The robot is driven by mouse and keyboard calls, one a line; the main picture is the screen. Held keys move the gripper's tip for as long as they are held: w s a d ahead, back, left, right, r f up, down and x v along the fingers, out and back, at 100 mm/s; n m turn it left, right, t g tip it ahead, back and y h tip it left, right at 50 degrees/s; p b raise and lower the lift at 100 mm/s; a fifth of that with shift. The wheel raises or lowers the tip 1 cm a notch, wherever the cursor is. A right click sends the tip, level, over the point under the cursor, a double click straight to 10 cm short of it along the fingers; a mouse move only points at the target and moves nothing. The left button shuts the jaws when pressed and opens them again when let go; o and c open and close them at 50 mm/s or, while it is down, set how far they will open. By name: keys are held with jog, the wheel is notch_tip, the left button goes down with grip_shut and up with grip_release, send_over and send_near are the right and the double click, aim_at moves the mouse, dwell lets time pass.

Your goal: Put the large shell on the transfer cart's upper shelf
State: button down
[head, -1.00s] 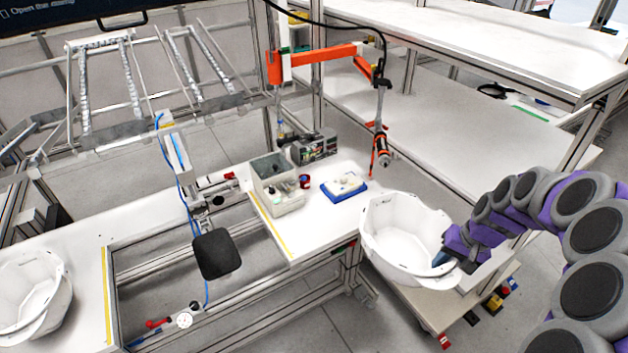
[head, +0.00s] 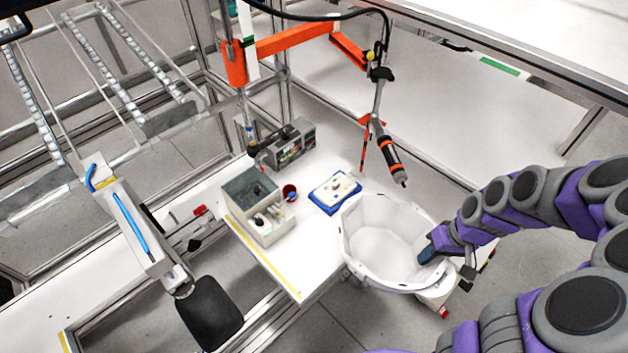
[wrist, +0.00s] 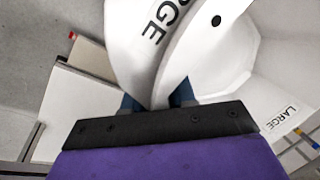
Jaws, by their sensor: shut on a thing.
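The large shell (head: 385,245) is a white, open, bowl-like helmet shell, right of centre in the head view. In the wrist view the shell (wrist: 215,60) fills the upper middle and bears the word LARGE. My gripper (head: 432,252) is shut on the shell's right rim; in the wrist view its fingers (wrist: 158,101) pinch the wall from both sides. The shell hangs open side up, beside the workbench end. The cart's white surface (head: 440,296) shows only partly beneath and right of it, mostly hidden by the shell and my arm; I cannot tell whether they touch.
A screwdriver (head: 390,160) hangs from an orange arm close behind the shell. A large white table (head: 440,120) stands behind. Open floor shows at the bottom centre.

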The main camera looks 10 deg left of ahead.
aim_at(412, 219)
jog(key=shift+s+a, duration=0.1)
jog(key=shift+a, duration=0.5)
jog(key=w+a, duration=0.3)
jog(key=shift+w+a+f, duration=0.1)
jog(key=shift+a+f, duration=0.05)
jog(key=w, duration=0.2)
jog(key=w+b, duration=0.1)
jog(key=w, duration=0.2)
jog(key=w+f, duration=0.1)
jog(key=w, duration=0.2)
jog(key=shift+d+b, duration=0.3)
jog(key=w+a, duration=0.1)
jog(key=w, duration=0.1)
jog(key=w+a, duration=0.2)
jog(key=shift+w+a+f+b, duration=0.1)
jog(key=shift+w+a+b, duration=0.05)
jog(key=shift+a+b, duration=0.15)
jog(key=f, duration=0.1)
jog(key=d+f+b, duration=0.1)
jog(key=f, duration=0.1)
jog(key=shift+d+f, duration=0.15)
jog(key=shift+f, duration=0.05)
jog(key=c, duration=1.1)
grip_release()
jog(key=shift+a, duration=0.45)
jog(key=shift+o, duration=0.8)
jog(key=shift+d, duration=0.7)
